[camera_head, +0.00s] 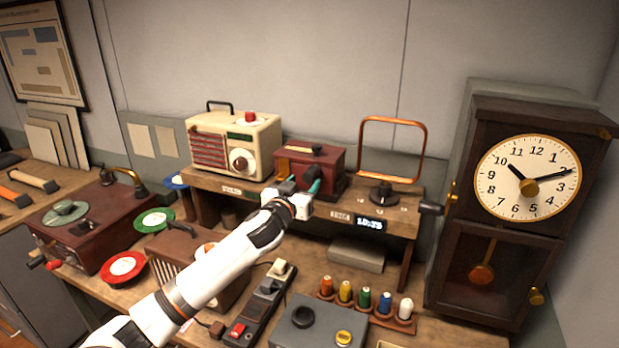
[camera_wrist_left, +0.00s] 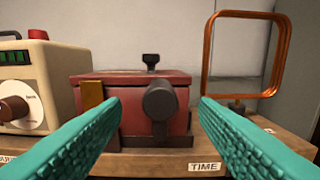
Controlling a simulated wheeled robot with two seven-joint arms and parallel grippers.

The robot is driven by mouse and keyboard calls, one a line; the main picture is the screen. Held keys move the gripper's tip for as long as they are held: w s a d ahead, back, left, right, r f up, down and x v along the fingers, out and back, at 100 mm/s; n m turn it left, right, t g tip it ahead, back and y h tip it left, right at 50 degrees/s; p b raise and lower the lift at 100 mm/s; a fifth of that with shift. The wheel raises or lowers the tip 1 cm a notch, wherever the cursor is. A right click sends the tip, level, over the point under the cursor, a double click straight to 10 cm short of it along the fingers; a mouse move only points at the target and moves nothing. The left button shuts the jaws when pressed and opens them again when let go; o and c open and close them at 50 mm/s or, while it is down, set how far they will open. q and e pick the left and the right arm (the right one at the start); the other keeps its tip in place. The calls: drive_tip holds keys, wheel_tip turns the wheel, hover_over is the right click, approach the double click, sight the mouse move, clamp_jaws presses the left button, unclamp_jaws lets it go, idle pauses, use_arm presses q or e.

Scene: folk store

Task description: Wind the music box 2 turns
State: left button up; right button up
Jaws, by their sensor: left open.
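The music box appears to be the dark red box (camera_head: 325,163) in the middle of the raised wooden shelf. In the left wrist view the red box (camera_wrist_left: 98,88) is straight ahead, with a dark round-ended key or crank (camera_wrist_left: 158,101) on its front, a brass plate at its left and a small black knob on its lid. My left gripper (camera_head: 300,187) is in front of the box. Its teal fingers are open, one on each side of the dark key in the wrist view, and appear short of it, with nothing held. My right gripper is not in view.
A cream radio (camera_head: 235,145) stands close left of the box. A copper loop (camera_head: 392,150) and black dial (camera_head: 381,194) are at its right. A pendulum clock (camera_head: 520,190) stands far right. Thread spools (camera_head: 364,297) and a power strip (camera_head: 256,308) occupy the bench below.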

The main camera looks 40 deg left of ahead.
sight(307, 179)
use_arm(q)
drive_tip(key=shift+x, duration=2.6)
drive_tip(key=shift+w, duration=0.1)
drive_tip(key=shift+c, duration=0.2)
drive_tip(key=c, duration=0.8)
